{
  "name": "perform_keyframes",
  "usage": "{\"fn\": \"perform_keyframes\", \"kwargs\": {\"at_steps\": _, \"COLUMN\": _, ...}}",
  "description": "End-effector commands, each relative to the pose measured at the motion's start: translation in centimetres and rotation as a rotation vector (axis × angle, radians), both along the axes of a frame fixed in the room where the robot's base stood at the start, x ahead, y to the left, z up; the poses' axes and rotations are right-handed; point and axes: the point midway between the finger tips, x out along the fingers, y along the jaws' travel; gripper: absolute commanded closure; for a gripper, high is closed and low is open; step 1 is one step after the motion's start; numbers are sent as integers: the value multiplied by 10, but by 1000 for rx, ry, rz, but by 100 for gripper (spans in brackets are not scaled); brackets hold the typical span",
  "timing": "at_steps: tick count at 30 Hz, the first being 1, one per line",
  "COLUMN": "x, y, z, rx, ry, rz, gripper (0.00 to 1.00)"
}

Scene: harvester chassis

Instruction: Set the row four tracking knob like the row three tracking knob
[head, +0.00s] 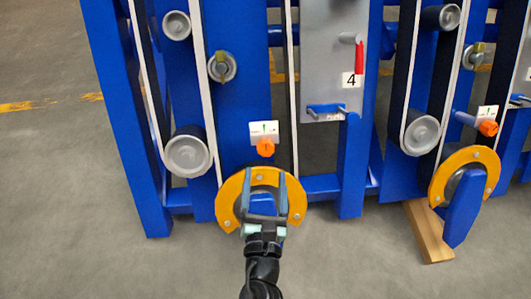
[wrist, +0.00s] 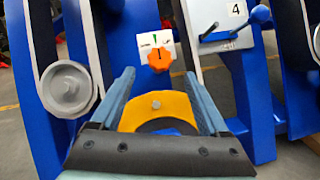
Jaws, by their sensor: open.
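An orange tracking knob (head: 265,147) sits below a white scale plate (head: 264,128) on a blue post, left of the "4" label (head: 348,80). In the wrist view the same knob (wrist: 160,58) has a dark pointer line, roughly upright, under a green mark on the plate (wrist: 155,42). A second orange knob (head: 488,128) with its own plate (head: 487,112) is at the right; its setting is too small to read. Which row each knob belongs to is unclear. My gripper (head: 265,180) is open and empty, its fingers pointing toward the nearer knob, apart from it.
A yellow ring guard (head: 231,190) lies just beyond and around my gripper in the head view. Grey rollers (head: 187,155) and pale belts flank the post. A wooden block (head: 428,232) lies at right. The front floor is clear.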

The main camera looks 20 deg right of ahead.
Motion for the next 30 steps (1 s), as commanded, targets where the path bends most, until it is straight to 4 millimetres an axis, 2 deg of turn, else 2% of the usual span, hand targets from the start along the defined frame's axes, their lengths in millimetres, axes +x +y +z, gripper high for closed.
{"fn": "perform_keyframes", "kwargs": {"at_steps": 6, "x": 38, "y": -18, "z": 1, "rx": 1, "ry": -3, "rz": -3, "gripper": 22}}
{"fn": "perform_keyframes", "kwargs": {"at_steps": 12, "x": 60, "y": -27, "z": 0, "rx": 2, "ry": -1, "rz": -1, "gripper": 22}}
{"fn": "perform_keyframes", "kwargs": {"at_steps": 18, "x": 68, "y": -30, "z": 0, "rx": 2, "ry": -1, "rz": -1, "gripper": 22}}
{"fn": "perform_keyframes", "kwargs": {"at_steps": 25, "x": 69, "y": -30, "z": 0, "rx": 2, "ry": -1, "rz": 0, "gripper": 22}}
{"fn": "perform_keyframes", "kwargs": {"at_steps": 26, "x": 69, "y": -30, "z": 0, "rx": 2, "ry": -1, "rz": 0, "gripper": 24}}
{"fn": "perform_keyframes", "kwargs": {"at_steps": 30, "x": 69, "y": -30, "z": 0, "rx": 2, "ry": -1, "rz": 0, "gripper": 49}}
